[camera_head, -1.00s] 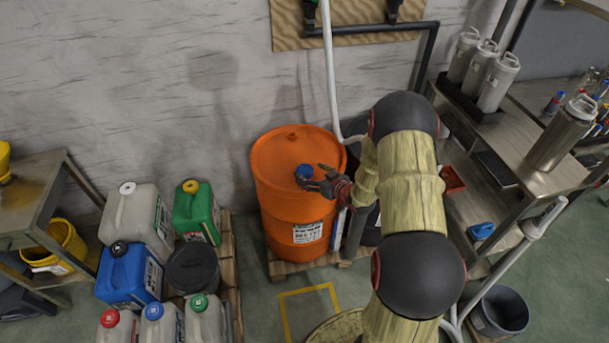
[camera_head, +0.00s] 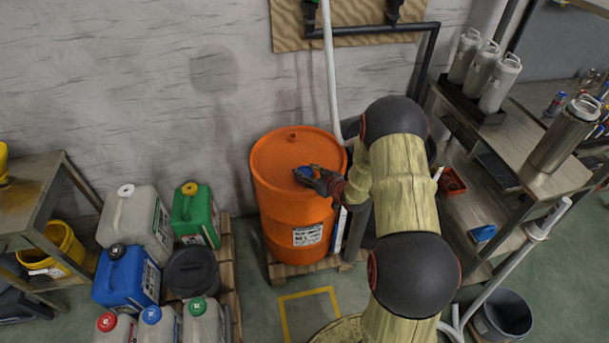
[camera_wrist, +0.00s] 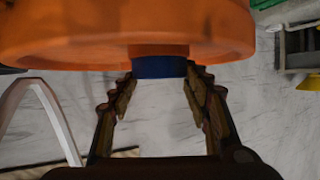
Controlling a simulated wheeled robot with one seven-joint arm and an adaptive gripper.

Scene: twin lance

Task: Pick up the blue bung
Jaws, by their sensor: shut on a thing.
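The blue bung (camera_head: 302,171) is on the top of the orange drum (camera_head: 290,215), towards its front right. In the wrist view the bung (camera_wrist: 159,67) sits against a short orange neck on the drum (camera_wrist: 60,35), which fills the top of the picture. My gripper (camera_head: 311,173) reaches in from the right over the drum's lid. In the wrist view my gripper (camera_wrist: 160,76) has one fingertip on each side of the bung and is shut on it. In the head view the fingers partly hide the bung.
A pallet at left carries several jerrycans, including a green one (camera_head: 195,214) and a blue one (camera_head: 127,276), and a dark bucket (camera_head: 192,270). A white pipe (camera_head: 331,80) runs down the wall behind the drum. A shelf unit (camera_head: 530,175) stands at right.

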